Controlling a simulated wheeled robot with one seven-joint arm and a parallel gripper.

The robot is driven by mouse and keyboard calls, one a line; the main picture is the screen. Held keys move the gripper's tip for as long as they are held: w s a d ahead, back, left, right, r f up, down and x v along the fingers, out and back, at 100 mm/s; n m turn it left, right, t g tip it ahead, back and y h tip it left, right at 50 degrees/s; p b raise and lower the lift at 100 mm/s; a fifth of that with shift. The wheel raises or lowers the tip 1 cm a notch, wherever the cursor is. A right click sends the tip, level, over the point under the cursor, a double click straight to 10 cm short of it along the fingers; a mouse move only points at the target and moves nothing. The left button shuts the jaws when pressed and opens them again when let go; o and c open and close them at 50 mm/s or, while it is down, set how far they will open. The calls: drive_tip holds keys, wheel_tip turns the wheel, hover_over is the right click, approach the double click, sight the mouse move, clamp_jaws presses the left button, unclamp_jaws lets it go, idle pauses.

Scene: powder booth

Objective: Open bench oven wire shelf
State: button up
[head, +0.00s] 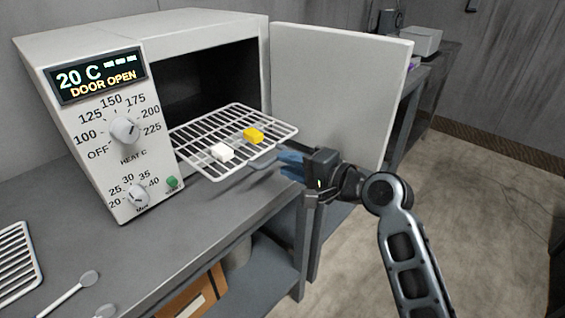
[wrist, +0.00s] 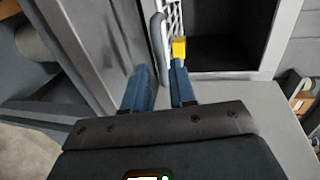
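The bench oven (head: 103,140) stands with its door (head: 340,85) swung open, and its display reads 20 C, DOOR OPEN. The wire shelf (head: 198,130) sticks out of the dark oven opening. A white block (head: 222,152) and a yellow block (head: 253,135) lie on it. The shelf has a grey loop handle (wrist: 158,50) at its front edge. My gripper (head: 281,158) is at the front of the shelf beside this handle. In the wrist view its blue fingers (wrist: 160,72) are apart, with the handle's end in line with the gap. I see no contact.
The oven sits on a grey bench (head: 160,250). A second wire rack (head: 16,262) and a spoon-like tool (head: 70,293) lie at the bench's left. The open door stands close behind my gripper. Open floor (head: 460,220) is on the right.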

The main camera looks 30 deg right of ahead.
drive_tip(key=v, duration=0.5)
idle(0.4)
drive_tip(key=s+f+n+h, duration=0.25)
drive_tip(key=s+f, duration=0.25)
drive_tip(key=s, duration=0.5)
drive_tip(key=s+f+n+h, duration=0.2)
drive_tip(key=s+f+n, duration=0.25)
drive_tip(key=s, duration=0.45)
drive_tip(key=s+a+r+n, duration=0.2)
drive_tip(key=s+a+n, duration=0.1)
drive_tip(key=s, duration=0.6)
drive_tip(key=s+a+r+n, duration=0.3)
drive_tip(key=s+a+n, duration=0.1)
drive_tip(key=s, duration=0.6)
drive_tip(key=shift+r, duration=0.3)
